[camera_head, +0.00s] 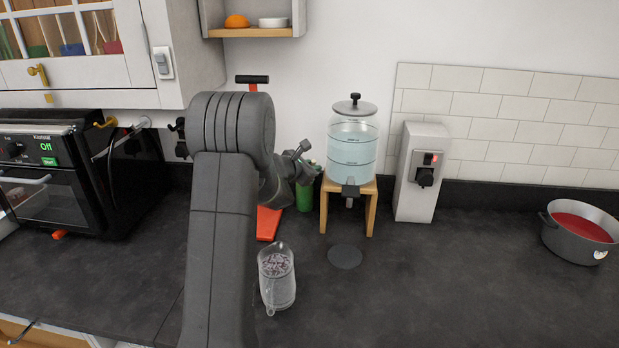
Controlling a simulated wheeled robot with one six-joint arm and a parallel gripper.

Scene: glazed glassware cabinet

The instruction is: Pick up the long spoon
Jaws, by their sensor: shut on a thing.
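My gripper (308,172) is at the end of my arm, left of the water dispenser and in front of a green object. It is small and partly hidden by my wrist. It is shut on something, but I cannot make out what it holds. A short grey piece with a wider end shows just above it; I cannot tell whether this is part of a spoon. I cannot pick out the long spoon for certain anywhere in view.
A glass jug (277,282) with purplish contents stands in front of my gripper. The water dispenser (352,145) sits on a wooden stand (368,212), with a dark disc (345,257) in front. A grey pot (575,240) with red contents is far right. The right foreground counter is clear.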

